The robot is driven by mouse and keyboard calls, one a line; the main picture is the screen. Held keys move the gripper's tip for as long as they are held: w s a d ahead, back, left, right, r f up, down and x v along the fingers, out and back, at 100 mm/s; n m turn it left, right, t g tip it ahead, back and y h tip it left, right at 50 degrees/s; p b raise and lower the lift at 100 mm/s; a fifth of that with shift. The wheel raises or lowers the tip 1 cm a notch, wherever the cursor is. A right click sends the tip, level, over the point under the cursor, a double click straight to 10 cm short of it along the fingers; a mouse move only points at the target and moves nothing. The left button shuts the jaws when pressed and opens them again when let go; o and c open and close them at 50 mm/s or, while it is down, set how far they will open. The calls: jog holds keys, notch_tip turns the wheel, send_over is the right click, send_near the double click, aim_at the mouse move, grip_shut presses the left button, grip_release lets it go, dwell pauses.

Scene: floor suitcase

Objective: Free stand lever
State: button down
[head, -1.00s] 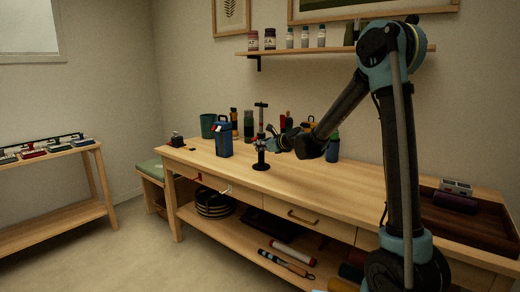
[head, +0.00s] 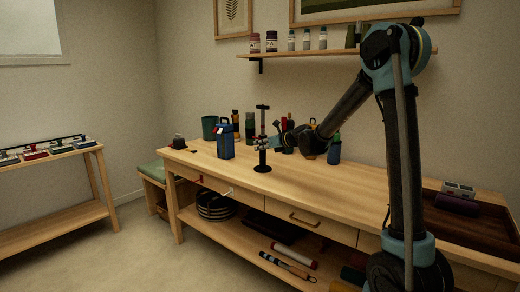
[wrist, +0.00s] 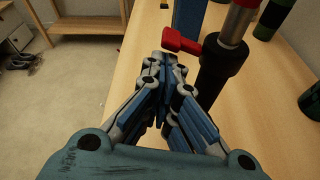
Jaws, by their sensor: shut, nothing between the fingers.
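A black stand (head: 262,160) with a round base stands upright on the workbench. In the wrist view its dark collar (wrist: 222,62) holds a silver post, and a short red lever (wrist: 180,41) sticks out to the left of it. My gripper (wrist: 165,62) is shut and empty, with its tips close below the lever in the picture. I cannot tell whether the tips touch the lever. In the head view my gripper (head: 274,143) is at the upper part of the stand, and the lever is too small to make out there.
A blue canister (head: 225,142) stands left of the stand on the workbench (head: 330,195). Several bottles and tools stand behind. A dark tray (head: 480,222) lies at the right end. The bench front near the stand is clear.

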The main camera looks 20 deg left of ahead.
jog(key=shift+r, duration=0.15)
jog(key=shift+r, duration=0.65)
notch_tip(320, 180, down, 4)
jog(key=s, duration=0.1)
jog(key=v, duration=0.9)
jog(key=shift+d, duration=0.25)
jog(key=shift+r, duration=0.1)
